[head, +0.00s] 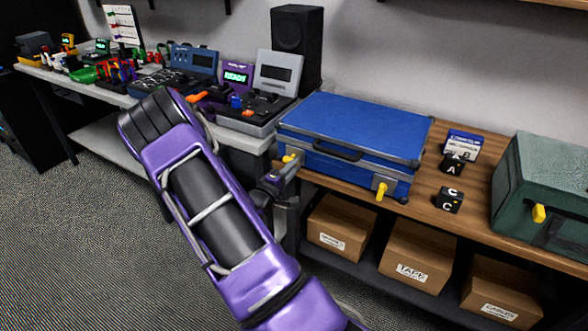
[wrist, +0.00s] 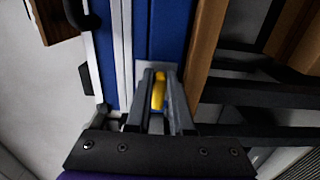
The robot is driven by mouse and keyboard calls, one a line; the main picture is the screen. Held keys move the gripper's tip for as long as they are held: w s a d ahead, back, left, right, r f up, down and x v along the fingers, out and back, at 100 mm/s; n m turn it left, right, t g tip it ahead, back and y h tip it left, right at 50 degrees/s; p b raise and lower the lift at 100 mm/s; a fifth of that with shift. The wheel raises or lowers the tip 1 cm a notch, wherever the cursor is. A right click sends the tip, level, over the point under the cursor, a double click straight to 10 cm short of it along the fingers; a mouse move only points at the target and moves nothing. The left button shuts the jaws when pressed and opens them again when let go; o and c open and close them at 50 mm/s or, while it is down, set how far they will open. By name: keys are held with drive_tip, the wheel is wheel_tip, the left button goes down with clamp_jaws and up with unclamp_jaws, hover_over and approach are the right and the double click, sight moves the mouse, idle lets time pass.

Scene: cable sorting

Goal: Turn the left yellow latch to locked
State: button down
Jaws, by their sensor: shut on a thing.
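A blue case (head: 350,130) lies shut on the wooden shelf, with two yellow latches on its front. The left yellow latch (head: 289,158) is partly hidden by my gripper (head: 280,176). In the wrist view, the left latch (wrist: 158,91) stands between the two fingers of my gripper (wrist: 160,80), which are shut on it. There it lies roughly in line with the fingers. The right yellow latch (head: 381,190) points down on its grey plate, with nothing touching it.
A green case (head: 545,185) with a yellow latch stands at the right. Small black blocks (head: 449,200) lie between the cases. Cardboard boxes (head: 340,226) fill the lower shelf. A bench with devices and a black speaker (head: 297,45) is at the left.

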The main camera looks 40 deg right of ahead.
idle(0.4)
drive_tip(key=c, duration=0.8)
unclamp_jaws()
drive_tip(key=v, duration=1.7)
drive_tip(key=shift+a+p, duration=0.25)
drive_tip(key=shift+p, duration=0.05)
